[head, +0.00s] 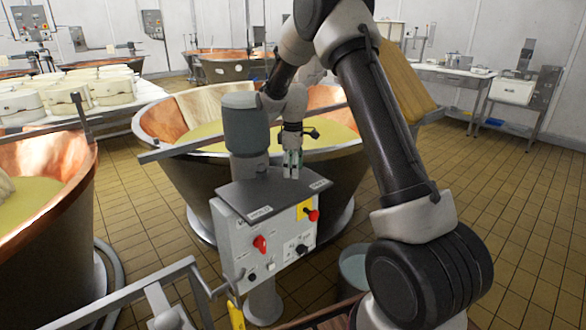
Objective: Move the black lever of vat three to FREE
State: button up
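The grey control box (240,235) stands on a post in front of a copper vat (335,185) holding yellow liquid. A small black knob or lever (302,249) sits low on the right of its front face. The labels are too small to read, so I cannot tell which vat is three, which position is FREE or where the lever points. My gripper (291,172) hangs pointing down, above the box's dark sloping top and apart from the black lever. Its fingers are small and greenish in the picture; whether they are open or shut is unclear.
The box also carries a red knob (260,243) and a red button on a yellow plate (309,212). A metal rail (130,293) crosses the lower left. Another vat (50,230) stands left, a bucket (354,266) right of the box. Tiled floor at right is clear.

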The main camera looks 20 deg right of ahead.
notch_tip(320, 180, up, 12)
jog(key=shift+s, duration=0.15)
dwell(0.6)
jog(key=shift+a, duration=0.1)
